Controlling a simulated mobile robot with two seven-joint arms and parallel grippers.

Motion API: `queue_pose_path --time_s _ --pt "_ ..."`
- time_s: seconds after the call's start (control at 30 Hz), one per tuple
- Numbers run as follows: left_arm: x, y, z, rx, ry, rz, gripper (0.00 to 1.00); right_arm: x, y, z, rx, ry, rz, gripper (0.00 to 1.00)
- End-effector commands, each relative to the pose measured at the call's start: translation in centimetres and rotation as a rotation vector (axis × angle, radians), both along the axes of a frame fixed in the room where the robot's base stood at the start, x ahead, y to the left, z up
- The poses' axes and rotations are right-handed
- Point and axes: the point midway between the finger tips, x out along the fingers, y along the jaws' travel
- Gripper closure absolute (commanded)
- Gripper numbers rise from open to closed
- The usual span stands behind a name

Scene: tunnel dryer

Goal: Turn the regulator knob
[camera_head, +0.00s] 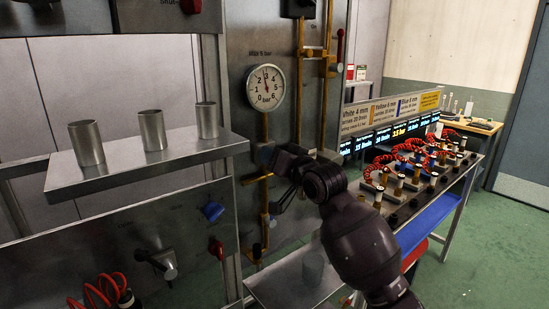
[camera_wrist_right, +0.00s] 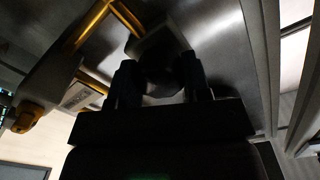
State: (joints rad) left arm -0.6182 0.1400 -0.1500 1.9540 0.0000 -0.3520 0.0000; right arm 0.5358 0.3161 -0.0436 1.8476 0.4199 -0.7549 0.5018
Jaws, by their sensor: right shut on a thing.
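The regulator knob (camera_wrist_right: 161,74) is a dark, rounded piece between the two fingers in the right wrist view, where it is in deep shadow. My right gripper (camera_wrist_right: 160,90) is shut on it, one finger on each side. In the head view my right gripper (camera_head: 277,163) is at the steel panel, just below the round pressure gauge (camera_head: 265,88), and mostly covers the knob. The gauge has a white dial marked in bar; its needle stands near the top. My left gripper is not in view.
A steel shelf (camera_head: 107,177) with three metal cups stands at left. Brass pipes (camera_head: 325,75) run up the panel beside the gripper. At right is a rack (camera_head: 440,195) with red coiled hoses and several fittings. Green floor (camera_head: 490,250) is free at far right.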

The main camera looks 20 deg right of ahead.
Motion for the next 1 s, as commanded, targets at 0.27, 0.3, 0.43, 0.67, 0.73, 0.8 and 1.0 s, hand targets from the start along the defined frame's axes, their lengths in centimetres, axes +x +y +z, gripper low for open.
queue_pose_path --time_s 0.27,0.3,0.43,0.67,0.73,0.8,1.0 --pt "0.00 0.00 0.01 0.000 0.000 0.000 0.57 0.02 -0.02 0.04 0.253 0.089 0.000 0.80" --pt "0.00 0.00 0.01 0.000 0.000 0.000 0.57 0.01 -0.01 0.05 0.288 0.102 0.000 0.80" --pt "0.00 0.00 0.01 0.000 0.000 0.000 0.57 0.02 -0.02 0.03 0.403 0.144 0.000 0.80" --pt "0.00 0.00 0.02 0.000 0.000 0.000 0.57 0.02 -0.04 0.00 0.596 0.214 0.000 0.80" --pt "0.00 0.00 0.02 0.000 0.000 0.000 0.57 0.02 -0.10 -0.02 0.647 0.232 0.000 0.80" --pt "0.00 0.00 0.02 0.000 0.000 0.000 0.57 0.02 -0.05 -0.04 0.692 0.251 0.000 0.80" --pt "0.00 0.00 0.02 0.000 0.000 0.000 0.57 0.03 -0.07 -0.04 0.793 0.287 0.000 0.80"
